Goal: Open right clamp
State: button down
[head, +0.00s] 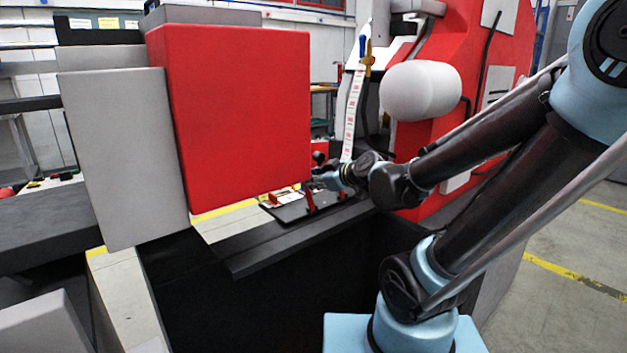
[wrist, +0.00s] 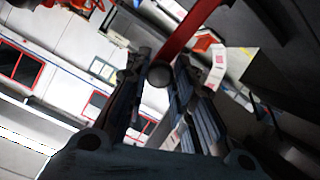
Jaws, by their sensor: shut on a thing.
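My gripper (head: 320,173) is at the dark clamp plate (head: 290,212), at the right edge of the big red block, in the head view. In the wrist view the two fingers of my gripper (wrist: 158,80) are on both sides of a round dark knob (wrist: 160,74) and shut on it. A red lever (wrist: 188,30) runs from this knob to the upper right. In the head view a dark ball (head: 319,157) shows just above my fingertips, and a red clamp part (head: 309,197) stands below them. I cannot tell from the views how far the clamp is open.
A large red block (head: 240,115) and grey panels (head: 125,155) stand left of my gripper. A white label strip (head: 351,118) hangs just behind it. A white roller (head: 420,91) and the red machine body (head: 470,60) are to the right.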

jog(key=shift+s+f, duration=0.15)
jog(key=shift+f, duration=0.05)
dwell(0.4)
jog(key=c, duration=1.5)
grip_release()
jog(key=shift+f, duration=0.1)
jog(key=shift+o, duration=0.8)
jog(key=shift+w+f, duration=0.2)
jog(key=shift+w, duration=0.35)
jog(key=shift+s+r, duration=0.25)
jog(key=shift+s, duration=0.05)
jog(key=shift+s+d+r, duration=0.1)
jog(key=v, duration=0.6)
jog(key=shift+s+d, duration=0.2)
jog(key=shift+d, duration=0.15)
